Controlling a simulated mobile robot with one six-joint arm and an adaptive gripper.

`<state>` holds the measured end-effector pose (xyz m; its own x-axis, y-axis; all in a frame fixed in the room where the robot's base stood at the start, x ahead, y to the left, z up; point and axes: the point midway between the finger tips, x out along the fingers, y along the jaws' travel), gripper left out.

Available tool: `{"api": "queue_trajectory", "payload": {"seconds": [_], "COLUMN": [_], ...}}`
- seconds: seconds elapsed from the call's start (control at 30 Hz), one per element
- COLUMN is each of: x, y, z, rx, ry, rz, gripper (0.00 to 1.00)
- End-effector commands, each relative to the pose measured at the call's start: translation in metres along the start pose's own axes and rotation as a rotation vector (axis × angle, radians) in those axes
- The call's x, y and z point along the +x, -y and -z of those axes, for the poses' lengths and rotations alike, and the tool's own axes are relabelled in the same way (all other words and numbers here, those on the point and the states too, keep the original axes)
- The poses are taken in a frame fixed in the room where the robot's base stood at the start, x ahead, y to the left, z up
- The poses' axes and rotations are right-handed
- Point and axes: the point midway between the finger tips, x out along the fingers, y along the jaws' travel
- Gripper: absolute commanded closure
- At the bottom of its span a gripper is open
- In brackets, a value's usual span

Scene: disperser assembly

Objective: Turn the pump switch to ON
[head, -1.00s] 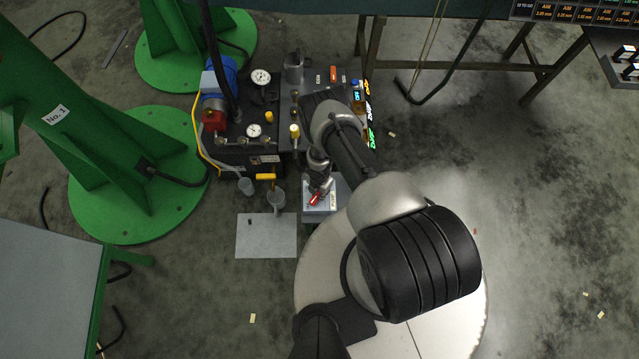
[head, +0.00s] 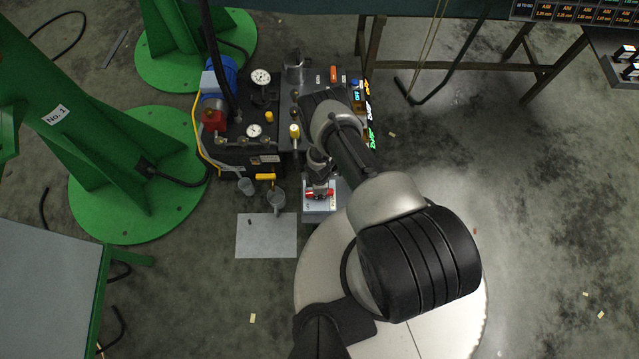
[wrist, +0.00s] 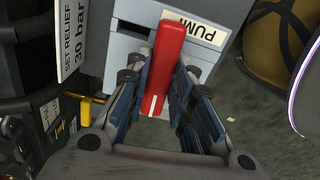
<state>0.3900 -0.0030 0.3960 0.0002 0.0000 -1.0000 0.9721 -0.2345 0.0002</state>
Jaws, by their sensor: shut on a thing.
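The pump switch has a red lever handle (wrist: 167,55) with a white mark at its near end. It sits on a light grey box (wrist: 128,50) with a label reading PUMP beside it. In the wrist view my gripper (wrist: 163,84) has one finger on each side of the red handle and is shut on it. In the head view the red handle (head: 320,194) lies nearly level across the box (head: 316,212), just below my gripper (head: 319,184). The ON and OFF marks cannot be read.
A yellow-handled valve (head: 265,177) and a grey cup (head: 276,200) stand left of the switch box. Gauges and a blue motor (head: 226,80) are behind. A label reading SET RELIEF 30 bar (wrist: 72,45) is at left in the wrist view.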

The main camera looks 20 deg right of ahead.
Motion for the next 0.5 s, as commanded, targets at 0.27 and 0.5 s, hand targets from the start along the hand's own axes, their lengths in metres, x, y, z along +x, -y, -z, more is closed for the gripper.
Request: {"api": "queue_trajectory", "payload": {"seconds": [0.27,0.5], "x": [0.0003,0.0003], "y": [0.0004,0.0004], "z": [0.0002,0.0002], "rx": [0.078,0.096], "ry": [0.0,-0.001], "rz": [0.0,0.0], "gripper": [1.0,1.0]}}
